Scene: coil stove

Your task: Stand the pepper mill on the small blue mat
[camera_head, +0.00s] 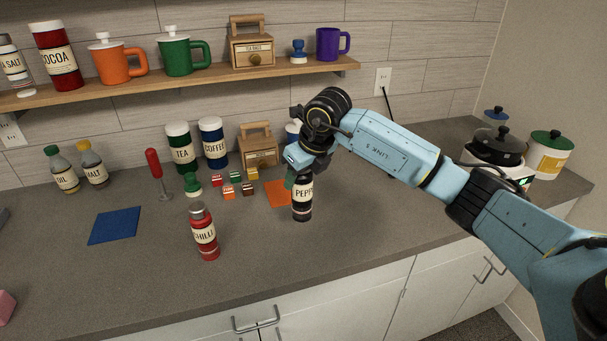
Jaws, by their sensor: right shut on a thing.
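The pepper mill (302,204), dark with a white label reading "PEPP", stands upright on the grey counter right of centre. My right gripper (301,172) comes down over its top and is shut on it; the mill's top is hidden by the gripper. I cannot tell whether the mill's base touches the counter or is just above it. The small blue mat (114,226) lies flat and bare on the counter at the left. My left gripper is not in view.
A red chilli bottle (205,235) stands between mill and mat. A red-handled tool (153,170), a green stamp-like object (192,184), several small blocks and an orange mat (278,194) lie behind. Oil (64,172) and malt (93,166) bottles stand behind the blue mat.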

